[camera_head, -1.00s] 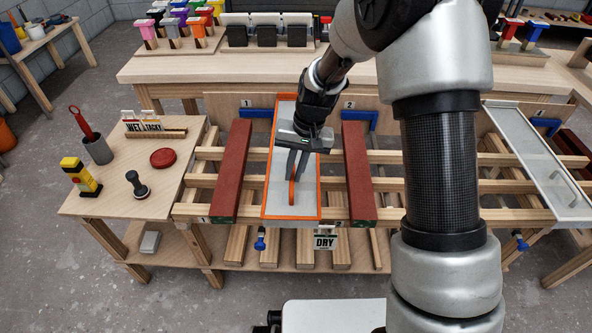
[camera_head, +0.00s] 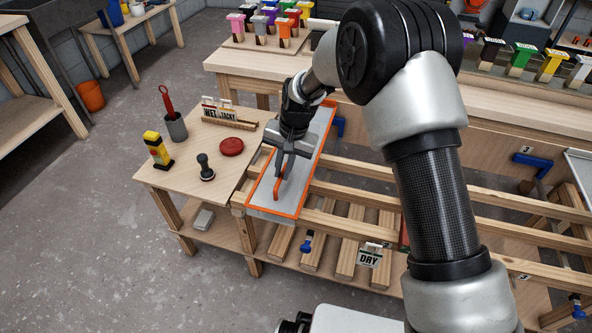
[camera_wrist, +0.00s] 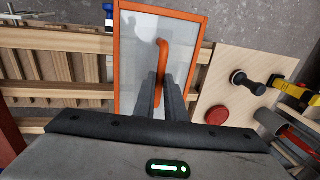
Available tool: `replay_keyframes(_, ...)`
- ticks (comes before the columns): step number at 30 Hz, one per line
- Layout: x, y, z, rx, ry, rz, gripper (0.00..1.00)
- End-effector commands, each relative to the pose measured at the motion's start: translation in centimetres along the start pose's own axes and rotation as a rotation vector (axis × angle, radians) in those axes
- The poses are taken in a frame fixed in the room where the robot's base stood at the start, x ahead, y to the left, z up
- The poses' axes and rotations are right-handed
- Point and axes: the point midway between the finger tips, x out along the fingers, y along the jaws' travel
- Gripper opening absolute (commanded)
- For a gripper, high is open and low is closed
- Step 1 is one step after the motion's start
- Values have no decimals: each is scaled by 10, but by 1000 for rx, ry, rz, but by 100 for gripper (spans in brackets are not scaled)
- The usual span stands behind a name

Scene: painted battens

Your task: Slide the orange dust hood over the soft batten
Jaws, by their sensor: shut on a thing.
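The dust hood (camera_head: 314,150) is a pale, see-through panel with an orange frame and an orange handle (camera_head: 279,186). It lies over the left end of the wooden rack, beside the small side table. My gripper (camera_head: 281,172) is shut on the handle. The wrist view shows the hood (camera_wrist: 133,60) and its handle (camera_wrist: 162,48) between my fingers (camera_wrist: 162,88). No batten shows clearly through the panel. A dark red batten (camera_wrist: 8,142) shows at the left edge of the wrist view. I cannot tell whether the hood touches the rack.
The side table (camera_head: 190,185) holds a red disc (camera_head: 231,147), a black stamp (camera_head: 205,168), a yellow-black block (camera_head: 158,150), a grey cup (camera_head: 176,127) and WET and TACKY cards (camera_head: 225,110). A DRY card (camera_head: 369,257) hangs on the rack front. My arm hides part of the rack.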

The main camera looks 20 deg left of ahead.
Motion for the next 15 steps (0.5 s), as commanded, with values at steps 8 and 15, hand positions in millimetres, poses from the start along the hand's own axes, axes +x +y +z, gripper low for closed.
replay_keyframes(8, 0, -8, -1, -1, 4, -9, 0)
replay_keyframes(15, 0, -8, 0, -2, 5, -9, 29)
